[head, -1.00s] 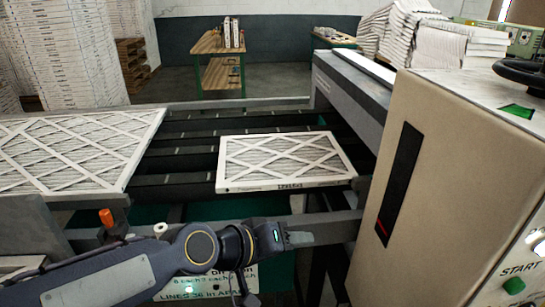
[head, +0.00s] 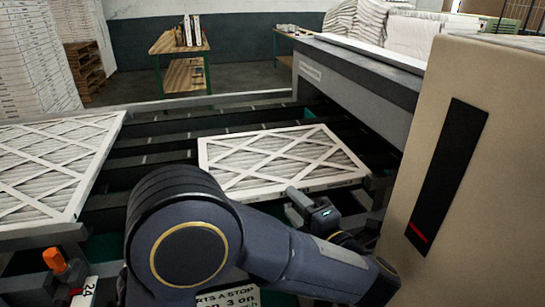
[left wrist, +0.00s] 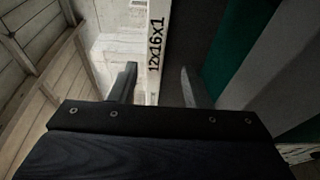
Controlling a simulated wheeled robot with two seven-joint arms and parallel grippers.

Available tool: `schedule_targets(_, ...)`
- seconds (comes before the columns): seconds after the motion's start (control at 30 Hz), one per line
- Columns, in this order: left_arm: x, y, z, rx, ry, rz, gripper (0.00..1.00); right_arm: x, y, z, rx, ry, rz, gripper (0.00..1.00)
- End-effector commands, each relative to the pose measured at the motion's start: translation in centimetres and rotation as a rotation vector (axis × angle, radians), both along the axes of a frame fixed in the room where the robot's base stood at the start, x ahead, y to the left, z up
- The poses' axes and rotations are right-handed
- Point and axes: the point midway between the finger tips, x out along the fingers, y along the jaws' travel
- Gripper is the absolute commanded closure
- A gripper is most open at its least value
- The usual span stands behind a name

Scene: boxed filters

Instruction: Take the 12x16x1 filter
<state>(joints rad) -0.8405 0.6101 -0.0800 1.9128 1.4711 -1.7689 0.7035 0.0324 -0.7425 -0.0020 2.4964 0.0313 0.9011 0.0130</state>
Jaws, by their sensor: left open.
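The 12x16x1 filter (head: 272,160) is a white-framed pleated panel with a diamond lattice, lying on the dark conveyor rails in the middle of the head view. My left gripper (head: 306,204) is at its near edge, toward the right. In the left wrist view the filter's white edge (left wrist: 157,45), printed 12x16x1, runs up the picture between the two fingers of the left gripper (left wrist: 160,85). The fingers are apart, one on each side of the edge, with a gap visible at least on the right. My right gripper is not in view.
A larger filter (head: 52,165) lies at the left. A beige machine cabinet (head: 475,140) with a dark slot stands close on the right, beside my arm. A grey housing (head: 360,72) spans the rails behind. An orange knob (head: 54,259) is at lower left.

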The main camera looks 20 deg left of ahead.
Motion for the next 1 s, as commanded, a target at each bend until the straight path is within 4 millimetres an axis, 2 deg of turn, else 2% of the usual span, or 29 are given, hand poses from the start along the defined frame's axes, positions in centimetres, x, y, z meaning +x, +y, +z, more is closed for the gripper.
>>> schedule_targets(0.4,2.6,5.1,0.7,0.0,0.001,0.004,0.56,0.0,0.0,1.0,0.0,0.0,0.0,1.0)
schedule_targets(0.57,3.6,6.0,0.6,0.0,0.001,-0.001,0.56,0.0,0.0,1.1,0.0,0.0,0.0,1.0)
schedule_targets(0.77,3.6,6.1,0.6,0.0,0.001,-0.002,0.56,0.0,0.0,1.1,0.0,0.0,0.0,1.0)
schedule_targets(0.8,3.6,6.1,0.6,0.0,0.001,-0.002,0.58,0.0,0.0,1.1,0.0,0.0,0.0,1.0)
schedule_targets(1.0,3.6,6.0,0.6,0.0,0.001,-0.002,0.84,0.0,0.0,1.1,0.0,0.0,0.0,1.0)
